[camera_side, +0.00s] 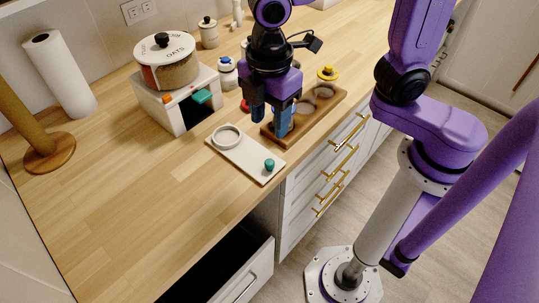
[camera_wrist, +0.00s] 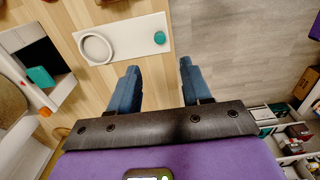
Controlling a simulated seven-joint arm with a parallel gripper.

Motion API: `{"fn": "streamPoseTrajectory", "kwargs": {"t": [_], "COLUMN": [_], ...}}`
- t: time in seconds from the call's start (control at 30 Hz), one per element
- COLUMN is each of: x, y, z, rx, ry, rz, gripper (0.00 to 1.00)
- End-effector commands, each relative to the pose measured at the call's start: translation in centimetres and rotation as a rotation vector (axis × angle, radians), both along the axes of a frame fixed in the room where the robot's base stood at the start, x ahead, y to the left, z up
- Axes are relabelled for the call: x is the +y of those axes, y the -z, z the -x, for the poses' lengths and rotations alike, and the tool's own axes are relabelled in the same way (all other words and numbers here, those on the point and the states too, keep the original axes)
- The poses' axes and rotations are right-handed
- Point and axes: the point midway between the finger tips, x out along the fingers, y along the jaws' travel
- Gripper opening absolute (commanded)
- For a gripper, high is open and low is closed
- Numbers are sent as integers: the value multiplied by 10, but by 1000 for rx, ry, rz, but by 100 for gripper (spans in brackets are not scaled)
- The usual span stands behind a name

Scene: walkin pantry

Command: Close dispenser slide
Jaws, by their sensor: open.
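The dispenser is a white box (camera_side: 155,101) with a lidded oats canister (camera_side: 167,68) on top and a dark front opening. A teal slide tab (camera_side: 202,96) sticks out of its front. In the wrist view, the dispenser (camera_wrist: 62,91) is at the left edge, with the teal tab (camera_wrist: 42,76) showing. My gripper (camera_side: 270,115) is open and empty, right of the dispenser and apart from the tab. Its two blue fingers also show in the wrist view (camera_wrist: 159,68). The fingers hide part of a wooden board in the side view.
A white plate (camera_side: 245,156) with a raised ring (camera_side: 227,137) and teal knob (camera_side: 269,164) lies in front of the dispenser. The wooden board (camera_side: 335,101) has round hollows. A blue-lidded jar (camera_side: 227,78) stands behind.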

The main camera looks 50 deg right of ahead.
Motion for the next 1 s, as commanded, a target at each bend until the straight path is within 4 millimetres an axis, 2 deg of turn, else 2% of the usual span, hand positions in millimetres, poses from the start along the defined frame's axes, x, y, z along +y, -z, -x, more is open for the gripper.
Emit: {"fn": "streamPoseTrajectory", "kwargs": {"t": [0.2,0.5,0.7,1.0], "x": [-1,-1,0,0], "y": [42,89,109,118], "z": [1,1,0,0], "rx": [4,3,2,-1], "ry": [0,1,0,1], "rz": [5,5,2,-1], "gripper": [48,48,48,48]}}
